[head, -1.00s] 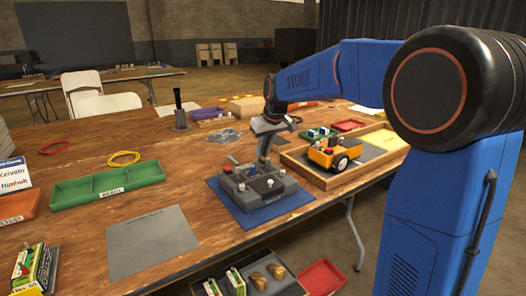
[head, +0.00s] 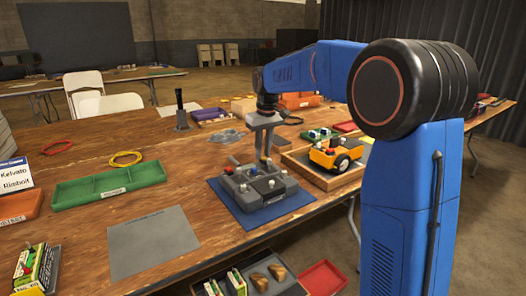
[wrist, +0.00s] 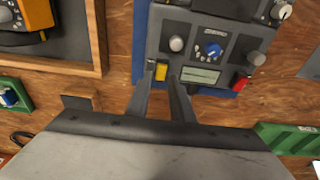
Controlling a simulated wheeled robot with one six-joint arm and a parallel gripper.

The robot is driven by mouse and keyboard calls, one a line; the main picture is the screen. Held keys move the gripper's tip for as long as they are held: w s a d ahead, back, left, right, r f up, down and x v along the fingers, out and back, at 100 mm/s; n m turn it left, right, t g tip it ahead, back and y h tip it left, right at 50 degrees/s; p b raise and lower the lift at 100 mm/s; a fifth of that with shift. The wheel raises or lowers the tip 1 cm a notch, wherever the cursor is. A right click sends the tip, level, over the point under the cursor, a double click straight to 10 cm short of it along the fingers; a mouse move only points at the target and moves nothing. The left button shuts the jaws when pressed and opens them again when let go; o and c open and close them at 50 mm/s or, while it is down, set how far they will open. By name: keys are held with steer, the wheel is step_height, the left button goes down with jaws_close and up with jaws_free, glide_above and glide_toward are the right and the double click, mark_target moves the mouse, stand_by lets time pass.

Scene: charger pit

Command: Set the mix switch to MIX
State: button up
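The grey control box (head: 262,187) sits on a blue mat on the table; several knobs and switches are on its top. In the wrist view the box (wrist: 207,50) shows a blue dial (wrist: 211,50), grey knobs, a yellow piece (wrist: 161,71), a red piece (wrist: 240,83) and a small display. I cannot read which control is the mix switch. My gripper (head: 262,158) points down over the box's far edge. In the wrist view its two fingers (wrist: 163,77) are apart, with the yellow piece seen between their tips. Contact with it cannot be told.
A wooden tray (head: 310,178) holding an orange vehicle (head: 335,154) stands close on the right. A green compartment tray (head: 108,186) and a grey sheet (head: 152,242) lie to the left. A black upright post (head: 180,108) stands farther back. Table between these is clear.

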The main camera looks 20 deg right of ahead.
steer(key=shift+o, duration=0.5)
step_height(320, 180, up, 17)
steer(key=s, duration=0.2)
steer(key=shift+d, duration=0.35)
steer(key=shift+s+r, duration=0.1)
steer(key=shift+s, duration=0.15)
steer(key=s+d+f+m+t, duration=0.15)
steer(key=s+f, duration=0.35)
steer(key=s, duration=0.5)
steer(key=s+d+f, duration=0.2)
steer(key=s+f, duration=0.3)
steer(key=s, duration=0.6)
steer(key=s+d+f+m+t, duration=0.15)
steer(key=s+f, duration=0.25)
steer(key=s, duration=0.6)
steer(key=s+d+f, duration=0.1)
steer(key=s+f, duration=0.9)
steer(key=f, duration=0.1)
steer(key=shift+d+m, duration=0.15)
steer(key=shift+m, duration=0.15)
